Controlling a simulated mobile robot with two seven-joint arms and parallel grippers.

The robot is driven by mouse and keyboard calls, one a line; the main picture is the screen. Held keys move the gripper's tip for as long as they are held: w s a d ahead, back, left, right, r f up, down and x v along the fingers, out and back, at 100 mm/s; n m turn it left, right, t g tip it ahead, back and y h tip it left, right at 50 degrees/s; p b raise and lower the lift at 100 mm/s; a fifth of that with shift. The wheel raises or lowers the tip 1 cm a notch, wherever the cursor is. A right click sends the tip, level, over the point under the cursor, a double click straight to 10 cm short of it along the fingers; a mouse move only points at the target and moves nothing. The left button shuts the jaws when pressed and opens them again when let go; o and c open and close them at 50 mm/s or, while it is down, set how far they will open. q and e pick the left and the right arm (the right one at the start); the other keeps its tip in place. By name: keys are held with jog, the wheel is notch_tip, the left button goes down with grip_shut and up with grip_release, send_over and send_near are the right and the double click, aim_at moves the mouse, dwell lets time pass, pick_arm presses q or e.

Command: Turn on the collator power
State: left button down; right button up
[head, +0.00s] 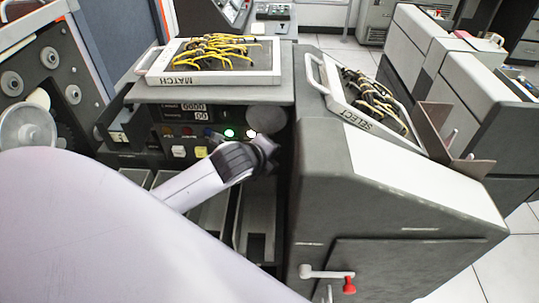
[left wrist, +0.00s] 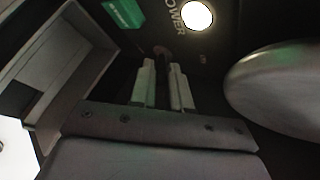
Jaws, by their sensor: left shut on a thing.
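The collator's control panel (head: 190,135) is at the center of the head view, with counters and a row of lamps. A green lamp (head: 229,133) and a whitish lamp (head: 251,133) glow on it. In the left wrist view a white lamp (left wrist: 197,16) is lit beside the POWER label (left wrist: 176,20). My left gripper (head: 268,147) is at the right end of this panel, and its arm hides the part below. In the wrist view its fingers (left wrist: 162,85) are close together around a small dark power switch (left wrist: 162,54) below the label. My right gripper is not visible.
A MATCH plugboard (head: 167,79) with yellow wires lies above the panel. A SELECT plugboard (head: 364,124) sits on the sloped grey cabinet at right. A crank with a red knob (head: 349,286) is on that cabinet's front. A rounded metal part (left wrist: 275,85) is close to my left fingers' right.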

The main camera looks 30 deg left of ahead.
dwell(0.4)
pick_arm(q)
jog(key=c, duration=1.1)
grip_release()
jog(key=shift+r, duration=0.1)
